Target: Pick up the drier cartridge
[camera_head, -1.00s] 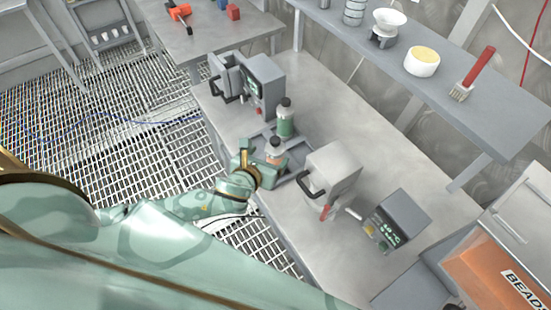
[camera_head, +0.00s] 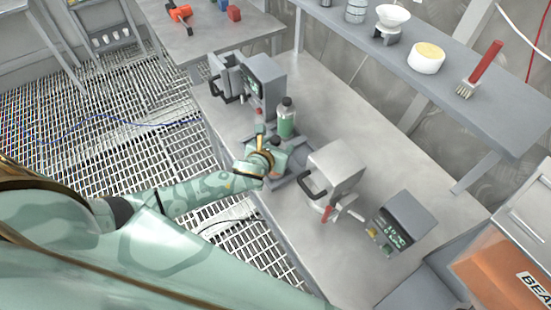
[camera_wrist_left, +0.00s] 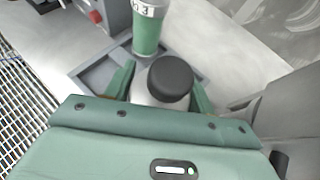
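Two capped cartridges stand upright at a grey tray (camera_head: 290,180) on the bench. The farther one is a green cartridge (camera_head: 286,122) with a dark cap; it also shows in the left wrist view (camera_wrist_left: 146,32). The nearer cartridge (camera_head: 277,147) has a dark cap (camera_wrist_left: 170,78) and a pale upper body; an orange band showed on it earlier. I cannot tell from labels which is the drier cartridge. My left gripper (camera_head: 273,160) has its fingers on either side of the nearer cartridge, apparently open with a small gap at the left finger. My right gripper is out of view.
A grey device (camera_head: 262,85) with a black handle stands beyond the tray. Another handled device (camera_head: 335,168) and a small control box (camera_head: 405,224) stand to the right. A shelf (camera_head: 445,75) runs along the wall. The bench between tray and shelf is clear.

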